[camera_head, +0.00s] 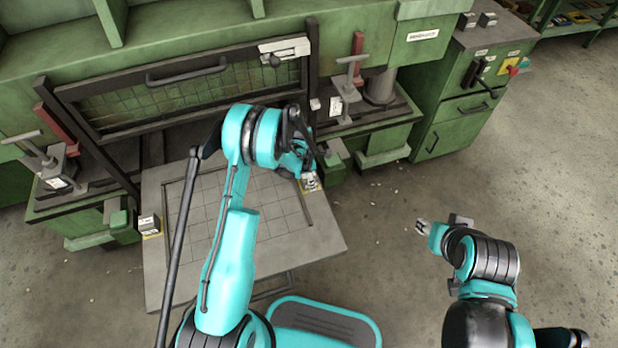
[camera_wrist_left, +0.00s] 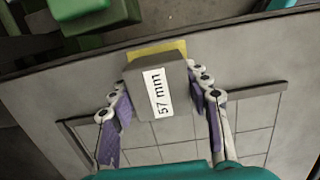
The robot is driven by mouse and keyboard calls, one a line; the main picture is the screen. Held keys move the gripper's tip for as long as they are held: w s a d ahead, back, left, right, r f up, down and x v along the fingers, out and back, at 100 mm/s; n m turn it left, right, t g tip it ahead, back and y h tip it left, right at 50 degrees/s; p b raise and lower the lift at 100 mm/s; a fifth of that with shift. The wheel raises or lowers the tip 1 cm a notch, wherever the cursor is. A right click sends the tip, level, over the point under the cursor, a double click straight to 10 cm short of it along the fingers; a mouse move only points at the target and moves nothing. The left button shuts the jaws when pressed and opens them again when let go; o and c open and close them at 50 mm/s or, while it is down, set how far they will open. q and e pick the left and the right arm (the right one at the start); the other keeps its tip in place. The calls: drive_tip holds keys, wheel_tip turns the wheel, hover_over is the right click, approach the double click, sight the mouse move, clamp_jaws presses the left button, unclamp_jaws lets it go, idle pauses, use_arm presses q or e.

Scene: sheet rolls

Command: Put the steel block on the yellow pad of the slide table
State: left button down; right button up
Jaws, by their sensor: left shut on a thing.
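The steel block (camera_wrist_left: 150,88), a grey block with a white "57 mm" label, is between the purple-padded fingers of my left gripper (camera_wrist_left: 163,105) in the left wrist view. That gripper is shut on it. The yellow pad (camera_wrist_left: 158,48) shows just past the block's far edge; the block hides most of it. I cannot tell whether the block touches the pad. In the head view my left gripper (camera_head: 309,180) is at the right side of the slide table (camera_head: 285,247), largely screened by my arm. My right gripper (camera_head: 424,228) hangs over the floor, its fingers too small to judge.
Another labelled grey block (camera_head: 149,223) stands at the table's left edge. A dark guard frame with a handle (camera_head: 187,71) rises behind the table. Green machine housings flank it. A green cabinet (camera_head: 460,110) stands at the right. The floor right of the table is clear.

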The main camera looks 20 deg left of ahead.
use_arm(q)
drive_tip(key=c, duration=0.7)
unclamp_jaws()
drive_tip(key=shift+c, duration=0.2)
drive_tip(key=r+p, duration=0.1)
drive_tip(key=r, duration=0.3)
drive_tip(key=r+p, duration=0.2)
drive_tip(key=r, duration=0.2)
drive_tip(key=s+a+r+p, duration=0.1)
drive_tip(key=r, duration=0.2)
drive_tip(key=shift+r, duration=0.4)
drive_tip(key=s+r+m+t, duration=0.1)
drive_tip(key=s+r+m, duration=0.45)
drive_tip(key=r, duration=0.45)
drive_tip(key=s+r+m+t, duration=0.2)
drive_tip(key=s+r+m, duration=0.3)
drive_tip(key=r, duration=0.5)
drive_tip(key=s+r+m+t+y, duration=0.1)
drive_tip(key=s+r+m+t, duration=0.2)
drive_tip(key=s+m, duration=1.1)
drive_tip(key=shift+s+d+r, duration=0.2)
drive_tip(key=shift+d+r, duration=0.2)
drive_tip(key=shift+r, duration=0.55)
